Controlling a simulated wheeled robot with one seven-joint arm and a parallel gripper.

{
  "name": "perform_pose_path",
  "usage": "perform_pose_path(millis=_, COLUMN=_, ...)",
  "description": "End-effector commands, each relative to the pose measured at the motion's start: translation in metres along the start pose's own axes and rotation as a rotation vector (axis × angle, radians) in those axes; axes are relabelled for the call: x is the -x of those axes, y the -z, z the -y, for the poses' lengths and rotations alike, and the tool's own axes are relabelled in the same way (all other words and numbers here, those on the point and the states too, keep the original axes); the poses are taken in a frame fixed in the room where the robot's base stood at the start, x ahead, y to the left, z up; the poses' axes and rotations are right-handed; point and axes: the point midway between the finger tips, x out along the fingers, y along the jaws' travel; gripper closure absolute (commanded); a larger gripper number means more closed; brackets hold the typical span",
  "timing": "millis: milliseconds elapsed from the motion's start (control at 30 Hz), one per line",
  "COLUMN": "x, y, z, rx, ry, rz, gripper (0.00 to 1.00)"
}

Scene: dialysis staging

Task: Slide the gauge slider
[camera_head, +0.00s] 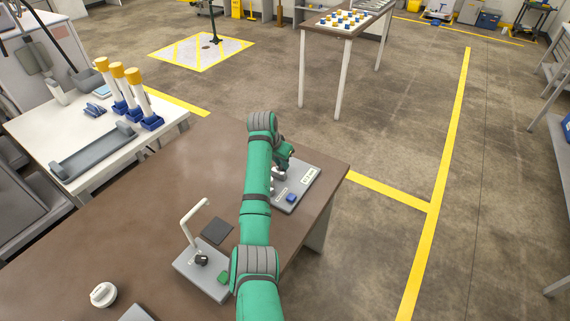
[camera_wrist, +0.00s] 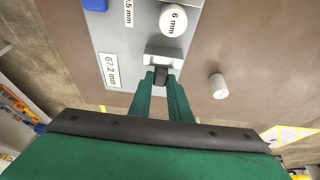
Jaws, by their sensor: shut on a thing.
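The grey gauge board (camera_head: 303,190) lies on the brown table, partly hidden behind my green arm. In the wrist view the board (camera_wrist: 115,42) carries a white label reading 67.2 mm (camera_wrist: 110,70) and a white round piece marked 6 mm (camera_wrist: 173,20). The gauge slider (camera_wrist: 165,55) is a grey block with a dark tab. My gripper (camera_wrist: 160,82) is shut on this dark tab, its green fingers on both sides. In the head view my gripper (camera_head: 283,166) is at the board's left part and the slider is not clearly seen.
A blue block (camera_head: 291,198) sits on the board. A small white cylinder (camera_wrist: 218,86) stands on the table beside the board. A grey stand with a white bent post (camera_head: 190,232) and a white round knob (camera_head: 103,294) are nearer. The table's left part is clear.

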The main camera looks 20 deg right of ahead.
Motion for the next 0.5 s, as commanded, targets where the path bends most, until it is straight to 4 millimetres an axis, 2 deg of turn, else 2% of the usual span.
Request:
perform_pose_path(millis=100, x=0.0008, y=0.0008, z=0.0002, rx=0.0, ry=0.001, rz=-0.003, gripper=1.0)
perform_pose_path(millis=133, x=0.0009, y=0.0008, z=0.0002, rx=0.0, ry=0.001, rz=-0.003, gripper=0.81)
perform_pose_path(millis=200, x=0.0009, y=0.0007, z=0.0002, rx=0.0, ry=0.001, rz=-0.003, gripper=0.64)
perform_pose_path(millis=500, x=0.0011, y=0.0006, z=-0.0004, rx=0.0, ry=0.0, rz=-0.002, gripper=0.64)
